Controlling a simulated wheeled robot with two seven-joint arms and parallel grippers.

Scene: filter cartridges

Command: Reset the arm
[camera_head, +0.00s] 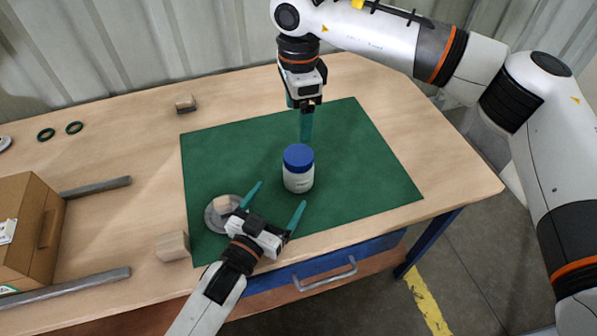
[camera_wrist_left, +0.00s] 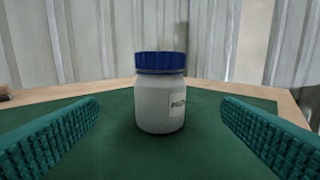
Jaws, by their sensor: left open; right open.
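My left gripper (camera_head: 275,205) is open at the front edge of the green mat (camera_head: 360,180), its green fingers spread and empty. A white jar with a blue lid (camera_head: 298,170) stands upright on the mat, just beyond those fingertips and apart from them. In the left wrist view the jar (camera_wrist_left: 160,100) stands centred between the two fingers, farther off than they are. My right gripper (camera_head: 305,118) points down over the far part of the mat, behind the jar, with nothing seen in it. Its fingers overlap in the head view.
A round clear dish with a wooden block (camera_head: 221,205) lies left of my left gripper. Another block (camera_head: 172,246) sits off the mat. The mat's right side is clear.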

